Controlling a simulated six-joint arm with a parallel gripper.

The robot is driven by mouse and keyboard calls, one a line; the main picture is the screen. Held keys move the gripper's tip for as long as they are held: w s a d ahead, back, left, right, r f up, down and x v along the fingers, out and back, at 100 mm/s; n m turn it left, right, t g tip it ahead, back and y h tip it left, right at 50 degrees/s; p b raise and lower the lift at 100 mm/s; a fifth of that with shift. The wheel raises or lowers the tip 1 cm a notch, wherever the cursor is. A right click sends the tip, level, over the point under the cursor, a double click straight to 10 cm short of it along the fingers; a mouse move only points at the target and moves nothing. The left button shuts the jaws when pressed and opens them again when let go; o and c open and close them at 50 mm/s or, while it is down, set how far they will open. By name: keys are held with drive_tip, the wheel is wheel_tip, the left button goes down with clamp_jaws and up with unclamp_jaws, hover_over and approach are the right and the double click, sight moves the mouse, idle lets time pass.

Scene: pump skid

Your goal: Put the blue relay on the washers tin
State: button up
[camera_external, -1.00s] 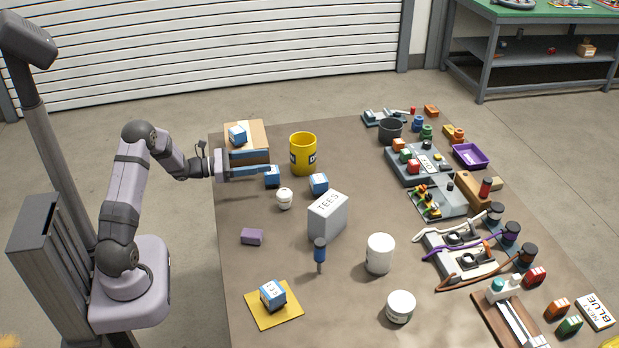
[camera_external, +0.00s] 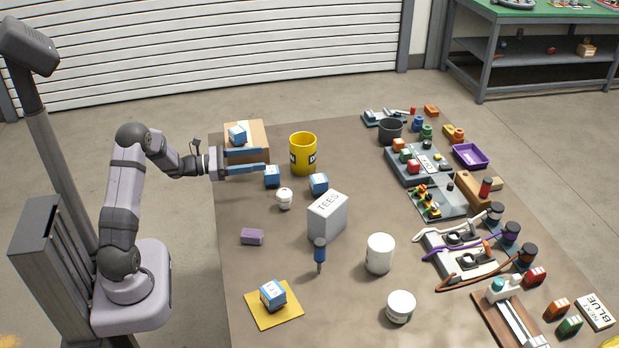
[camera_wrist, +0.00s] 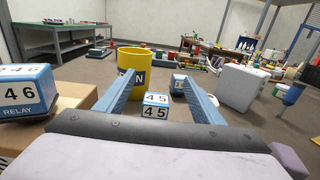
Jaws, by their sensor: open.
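Several blue-and-white relay blocks are in view. One marked 45 (camera_external: 272,177) stands on the table just beyond and below my gripper (camera_external: 264,159). In the wrist view this block (camera_wrist: 155,106) shows between the two fingers (camera_wrist: 158,80). My gripper is open and empty, its fingers pointing right. Another block, marked 46 RELAY (camera_wrist: 25,92), sits on a cardboard box. A third block (camera_external: 319,183) stands right of the 45 block. A fourth (camera_external: 272,295) sits on a yellow mat. Two white tins (camera_external: 380,254) (camera_external: 400,307) stand near the front; no washers label is readable.
A yellow container (camera_external: 303,154) stands behind the 45 block. The cardboard box (camera_external: 258,138) is close beside my fingers. A small white jar (camera_external: 285,199), grey TEES box (camera_external: 327,216), blue-handled tool (camera_external: 320,255) and purple block (camera_external: 252,237) stand nearer the front.

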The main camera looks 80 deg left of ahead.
sight(271, 173)
drive_tip(key=s+f+b, duration=0.5)
drive_tip(key=s+f, duration=0.1)
drive_tip(key=shift+f, duration=0.1)
drive_tip(key=shift+s+d+f+b, duration=0.15)
drive_tip(key=shift+s+b, duration=0.15)
drive_tip(key=shift+s, duration=0.1)
drive_tip(key=w, duration=0.6)
drive_tip(key=shift+d+p, duration=0.15)
drive_tip(key=shift+p, duration=0.2)
drive_tip(key=shift+w+a+f+p, duration=0.1)
drive_tip(key=shift+w+p, duration=0.05)
drive_tip(key=shift+w, duration=1.4)
drive_tip(key=shift+w+a+p, duration=0.1)
drive_tip(key=shift+w+p, duration=0.05)
drive_tip(key=shift+w, duration=1.35)
drive_tip(key=c, duration=1.3)
wheel_tip(271, 173, up, 10)
drive_tip(key=shift+r, duration=0.1)
